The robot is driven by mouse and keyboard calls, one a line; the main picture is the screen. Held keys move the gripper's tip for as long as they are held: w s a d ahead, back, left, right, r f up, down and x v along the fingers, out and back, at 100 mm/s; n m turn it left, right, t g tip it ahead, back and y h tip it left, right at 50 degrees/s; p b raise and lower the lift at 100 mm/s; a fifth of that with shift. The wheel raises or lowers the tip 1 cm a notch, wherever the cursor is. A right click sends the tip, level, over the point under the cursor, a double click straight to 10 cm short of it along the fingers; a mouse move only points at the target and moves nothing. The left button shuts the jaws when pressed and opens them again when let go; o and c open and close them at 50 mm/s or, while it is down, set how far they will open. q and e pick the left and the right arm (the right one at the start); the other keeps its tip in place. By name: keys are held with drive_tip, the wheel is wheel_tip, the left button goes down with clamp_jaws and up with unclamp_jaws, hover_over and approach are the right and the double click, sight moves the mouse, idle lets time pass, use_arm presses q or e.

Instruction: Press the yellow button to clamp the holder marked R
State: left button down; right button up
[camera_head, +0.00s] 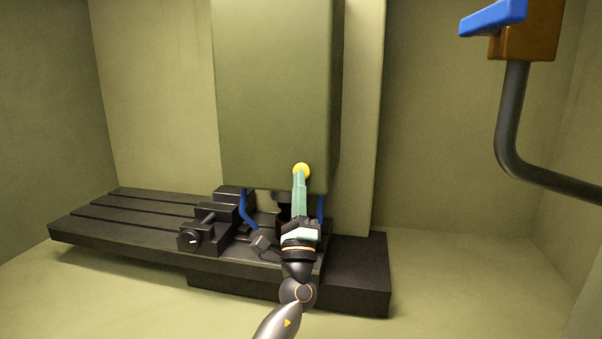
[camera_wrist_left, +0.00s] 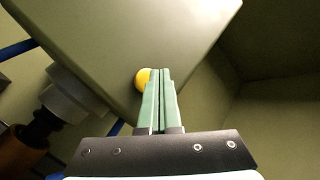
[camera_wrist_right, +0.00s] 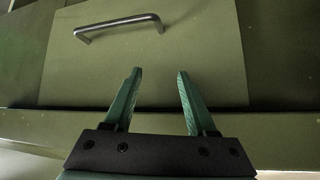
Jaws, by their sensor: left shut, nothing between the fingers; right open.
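The yellow button (camera_head: 301,169) is on the lower front of the green machine head (camera_head: 275,90). My left gripper (camera_head: 300,174) is shut and empty, with its fingertips at the button, covering its lower part. In the left wrist view the button (camera_wrist_left: 143,79) shows just left of the shut green fingertips (camera_wrist_left: 160,72); whether they touch it I cannot tell. A holder (camera_wrist_left: 25,140), dark above and brown below, is under the pale spindle (camera_wrist_left: 75,97); no R mark is readable. My right gripper (camera_wrist_right: 155,72) is open and empty, seen only in the right wrist view.
A black vise (camera_head: 209,227) stands on the slotted table (camera_head: 120,228), left of my left arm. Blue hoses (camera_head: 247,210) hang beside the spindle. A blue-handled part (camera_head: 494,17) on a grey pipe is at upper right. The right wrist view shows a panel with a metal handle (camera_wrist_right: 118,23).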

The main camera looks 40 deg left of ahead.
use_arm(q)
drive_tip(key=shift+w+a+b, duration=0.25)
drive_tip(key=shift+w+b, duration=0.15)
drive_tip(key=shift+b, duration=0.15)
drive_tip(key=shift+w+a+b, duration=0.2)
drive_tip(key=shift+w+b, duration=0.2)
drive_tip(key=shift+b, duration=0.1)
idle(0.6)
idle(0.4)
drive_tip(key=shift+s+d, duration=0.45)
drive_tip(key=shift+s, duration=0.35)
